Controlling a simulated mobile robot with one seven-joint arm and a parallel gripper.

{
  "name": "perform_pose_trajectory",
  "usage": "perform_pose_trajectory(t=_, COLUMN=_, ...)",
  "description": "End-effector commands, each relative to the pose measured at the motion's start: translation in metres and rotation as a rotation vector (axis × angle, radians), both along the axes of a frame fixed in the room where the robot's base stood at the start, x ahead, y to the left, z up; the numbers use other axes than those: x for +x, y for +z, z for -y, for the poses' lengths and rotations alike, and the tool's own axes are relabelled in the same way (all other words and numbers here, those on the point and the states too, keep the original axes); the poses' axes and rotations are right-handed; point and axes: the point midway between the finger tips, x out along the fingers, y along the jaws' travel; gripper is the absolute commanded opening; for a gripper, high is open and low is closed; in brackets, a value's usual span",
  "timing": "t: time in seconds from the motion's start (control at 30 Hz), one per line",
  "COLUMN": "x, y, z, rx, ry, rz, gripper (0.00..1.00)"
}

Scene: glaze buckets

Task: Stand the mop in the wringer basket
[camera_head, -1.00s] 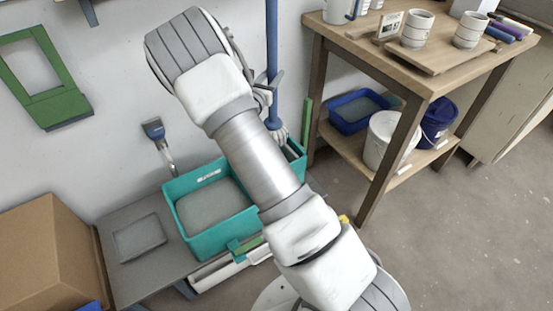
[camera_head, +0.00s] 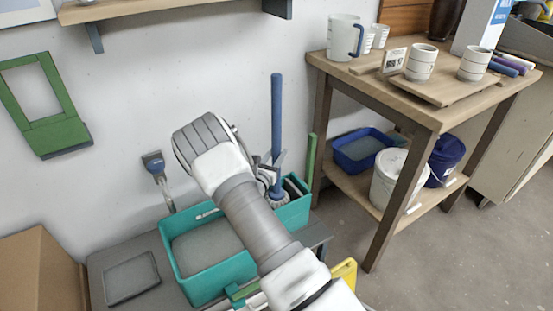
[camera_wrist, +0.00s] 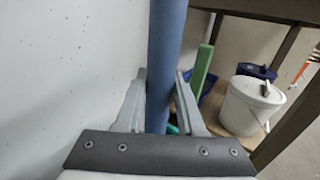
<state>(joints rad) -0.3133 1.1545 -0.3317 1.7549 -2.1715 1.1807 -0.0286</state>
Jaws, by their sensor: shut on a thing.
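The mop (camera_head: 277,110) has a blue handle and stands about upright, its pale strings low at the right part of the teal bucket (camera_head: 205,284). My gripper (camera_head: 273,172) is shut around the handle just above the strings. In the wrist view my gripper's fingers (camera_wrist: 161,80) lie on either side of the blue handle (camera_wrist: 167,40). The wringer basket is mostly hidden by my arm; a dark edge shows at the bucket's right end (camera_head: 296,188). I cannot tell whether the strings are inside the basket or touch its bottom.
A wooden table (camera_head: 435,112) with mugs stands at the right; its lower shelf holds a blue tub (camera_head: 345,158) and a white bucket (camera_head: 385,185). A green rod (camera_head: 311,157) stands behind the bucket's right end. A brush (camera_head: 157,175) leans at the wall. A cardboard box (camera_head: 40,270) is at left.

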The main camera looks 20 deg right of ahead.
Motion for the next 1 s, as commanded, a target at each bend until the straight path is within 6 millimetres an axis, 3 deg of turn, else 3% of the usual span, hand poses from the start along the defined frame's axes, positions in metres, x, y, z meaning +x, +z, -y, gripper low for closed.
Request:
perform_pose_trajectory(t=0.4, x=0.0004, y=-0.0086, z=0.0, rx=-0.001, ry=0.0, rz=0.003, gripper=0.0)
perform_pose_trajectory(t=0.43, x=0.0001, y=-0.009, z=-0.0002, rx=0.0, ry=0.0, rz=0.0, gripper=0.41)
perform_pose_trajectory(t=0.57, x=0.0001, y=-0.0085, z=-0.0002, rx=0.0, ry=0.0, rz=0.0, gripper=0.65)
perform_pose_trajectory(t=1.0, x=-0.0039, y=-0.0045, z=-0.0052, rx=0.001, ry=0.002, rz=-0.002, gripper=0.68)
